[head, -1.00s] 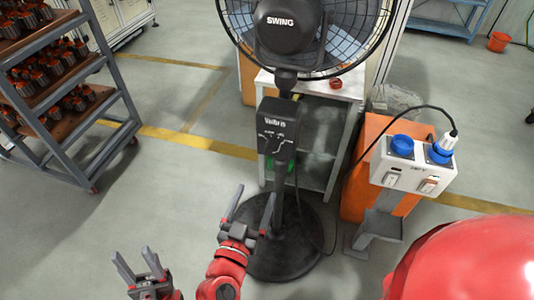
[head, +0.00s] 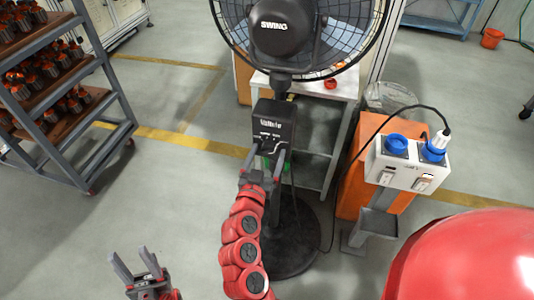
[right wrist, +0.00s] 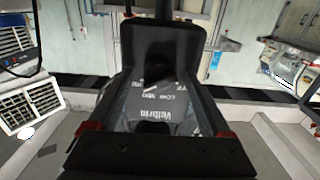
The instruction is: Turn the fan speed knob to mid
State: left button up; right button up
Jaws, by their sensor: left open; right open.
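The fan's black control box (head: 273,125) is on the stand below the fan head in the head view. Its labelled face fills the middle of the right wrist view (right wrist: 160,95), with the lettering upside down. I cannot clearly make out the speed knob; my right gripper covers the lower part of the box in the head view. My right gripper (head: 267,156) is open, its fingers spread at the lower front of the box. I cannot tell whether they touch it. My left gripper (head: 132,262) is open and empty, low at the left, away from the fan.
The fan head (head: 285,28) is above the box, and its round black base (head: 290,250) is on the floor. A socket box with blue plugs (head: 408,165) and an orange cabinet (head: 350,180) stand to the right. A rack of parts (head: 75,120) stands at the left.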

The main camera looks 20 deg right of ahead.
grip_shut()
jog(key=n+b, duration=0.1)
jog(key=n, duration=0.2)
jog(key=shift+n+p, duration=0.9)
jog(key=shift+n, duration=1.5)
grip_release()
